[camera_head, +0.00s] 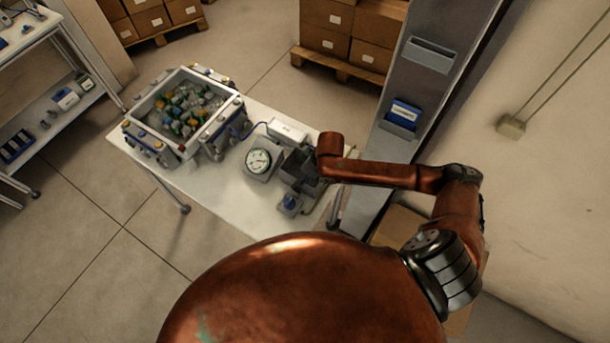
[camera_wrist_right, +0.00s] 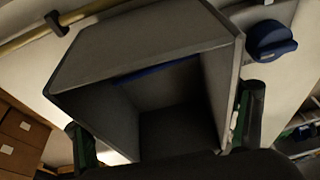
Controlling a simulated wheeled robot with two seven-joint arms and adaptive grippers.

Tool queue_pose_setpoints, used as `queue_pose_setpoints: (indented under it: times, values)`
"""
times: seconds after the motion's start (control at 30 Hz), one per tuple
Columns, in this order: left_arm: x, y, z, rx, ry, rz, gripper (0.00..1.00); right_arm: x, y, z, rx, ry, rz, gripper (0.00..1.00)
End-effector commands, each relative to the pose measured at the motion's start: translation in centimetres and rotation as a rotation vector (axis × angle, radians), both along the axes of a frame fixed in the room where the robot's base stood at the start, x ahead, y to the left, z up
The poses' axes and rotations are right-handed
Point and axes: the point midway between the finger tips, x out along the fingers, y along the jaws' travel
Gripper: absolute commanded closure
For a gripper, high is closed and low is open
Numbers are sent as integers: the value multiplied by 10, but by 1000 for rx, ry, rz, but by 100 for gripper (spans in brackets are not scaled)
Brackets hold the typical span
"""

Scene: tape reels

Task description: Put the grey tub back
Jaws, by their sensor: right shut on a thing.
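The grey tub (camera_wrist_right: 150,47) fills most of the right wrist view, with its open mouth toward the camera. Its inside looks empty, apart from a thin blue strip along one inner edge. My right gripper (camera_wrist_right: 166,128) is shut on the tub, with one finger on each side of it. In the head view, dark grey box shapes (camera_head: 300,168) show at the table's right end, under the end of my right arm. I cannot tell there whether the tub is touching the table. My left gripper is not in view.
On the white table (camera_head: 225,190) stand a dial scale (camera_head: 258,161), a white box (camera_head: 288,130), a small blue-topped item (camera_head: 289,204) and a large crate (camera_head: 160,112) of mixed parts. A grey column (camera_head: 418,85) stands close to the right. The table's front left is bare.

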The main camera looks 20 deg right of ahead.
Motion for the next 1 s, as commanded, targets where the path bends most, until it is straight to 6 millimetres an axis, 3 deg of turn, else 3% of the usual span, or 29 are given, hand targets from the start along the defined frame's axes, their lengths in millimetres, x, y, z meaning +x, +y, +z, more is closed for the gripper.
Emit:
queue_pose_setpoints:
  times: [0.4, 0.43, 0.5, 0.83, 1.0]
  values:
    - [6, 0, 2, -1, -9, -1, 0, 0, 0, -11, 0, -1, -1, 77]
    - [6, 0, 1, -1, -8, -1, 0, 0, 0, -10, -1, -2, -1, 19]
    - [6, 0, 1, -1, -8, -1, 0, 0, 0, -10, -1, -2, -1, 14]
    - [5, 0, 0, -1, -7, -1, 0, 1, 0, -8, -1, -3, 0, 13]
    - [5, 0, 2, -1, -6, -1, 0, -3, -4, 10, -1, -4, 0, 13]
